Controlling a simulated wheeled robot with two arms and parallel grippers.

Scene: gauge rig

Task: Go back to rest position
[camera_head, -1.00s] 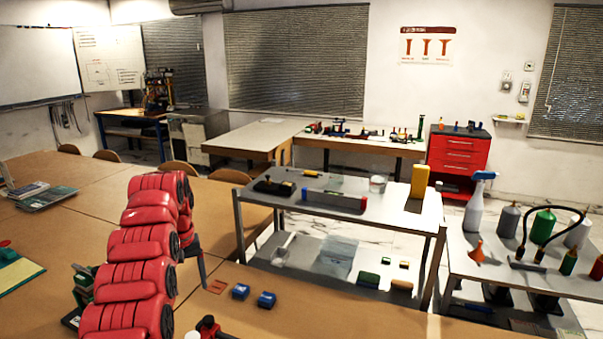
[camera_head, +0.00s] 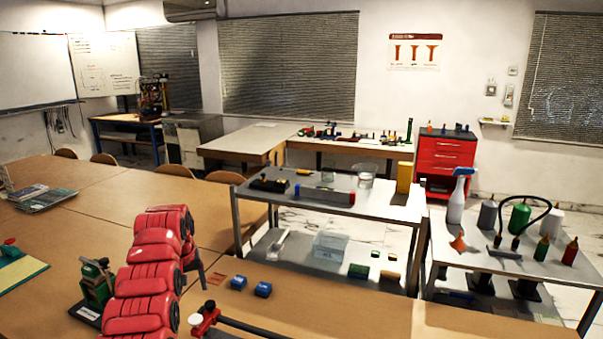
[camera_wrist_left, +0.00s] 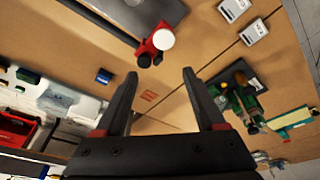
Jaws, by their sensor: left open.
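My left arm is red and rises from the bottom left of the head view. My left gripper (camera_head: 201,270) shows there only as a small dark part behind the arm, above the wooden table (camera_head: 110,205). In the left wrist view the two dark fingers of the left gripper (camera_wrist_left: 160,73) are apart, with nothing between them but the tabletop beyond. My right gripper is not in view.
A grey cart (camera_head: 300,201) and a side table (camera_head: 500,262) stand beyond.

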